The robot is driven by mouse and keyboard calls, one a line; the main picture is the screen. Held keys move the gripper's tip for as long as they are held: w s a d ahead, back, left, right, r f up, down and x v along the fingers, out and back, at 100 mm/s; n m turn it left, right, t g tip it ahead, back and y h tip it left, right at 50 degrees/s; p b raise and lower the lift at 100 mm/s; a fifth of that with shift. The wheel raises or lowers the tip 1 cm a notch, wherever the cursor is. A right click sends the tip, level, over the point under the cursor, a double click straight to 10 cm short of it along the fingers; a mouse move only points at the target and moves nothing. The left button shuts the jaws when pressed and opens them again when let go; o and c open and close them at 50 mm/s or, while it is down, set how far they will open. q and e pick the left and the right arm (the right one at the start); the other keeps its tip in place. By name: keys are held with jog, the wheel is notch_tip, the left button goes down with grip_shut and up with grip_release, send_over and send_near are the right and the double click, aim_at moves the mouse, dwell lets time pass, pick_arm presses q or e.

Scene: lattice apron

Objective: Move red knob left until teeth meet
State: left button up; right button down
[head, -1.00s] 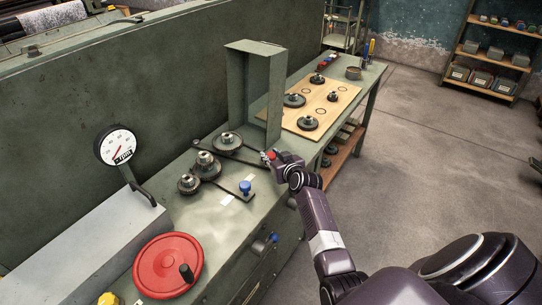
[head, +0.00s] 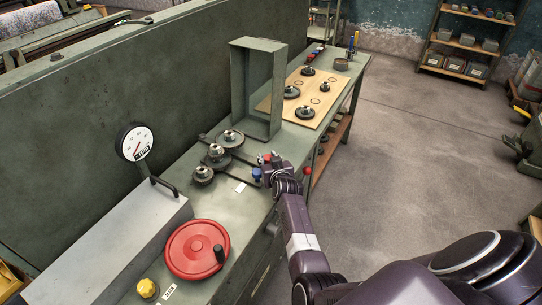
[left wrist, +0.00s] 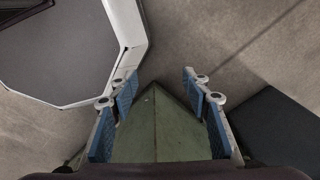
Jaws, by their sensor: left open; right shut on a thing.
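The red knob (head: 267,157) shows as a small red patch at the fingertips of my right gripper (head: 269,167), which is shut on it; the fingers hide most of it. A dark bar runs from there to the far gear (head: 231,138). The middle gear (head: 217,154) sits close beside the far gear; I cannot tell whether their teeth touch. A near gear (head: 203,175) sits in front of them. A blue knob (head: 257,174) stands just left of the right gripper. My left gripper (left wrist: 160,105) is open and empty in the left wrist view.
A tall green open frame (head: 236,90) stands behind the gears. A wooden board (head: 329,88) with several gears lies farther back. A red handwheel (head: 190,250), a dial gauge (head: 136,143) and a yellow knob (head: 147,288) are at the near left. The floor at right is open.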

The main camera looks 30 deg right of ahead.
jog(key=c, duration=2)
grip_release()
jog(key=shift+d, duration=0.1)
jog(key=shift+o, duration=2.3)
jog(key=shift+w, duration=0.1)
jog(key=shift+v, duration=0.8)
pick_arm(q)
jog(key=shift+s+d, duration=0.15)
jog(key=shift+d, duration=0.6)
jog(key=shift+s+d, duration=0.1)
jog(key=shift+d, duration=0.6)
pick_arm(e)
jog(key=shift+v, duration=2.95)
jog(key=shift+f, duration=0.1)
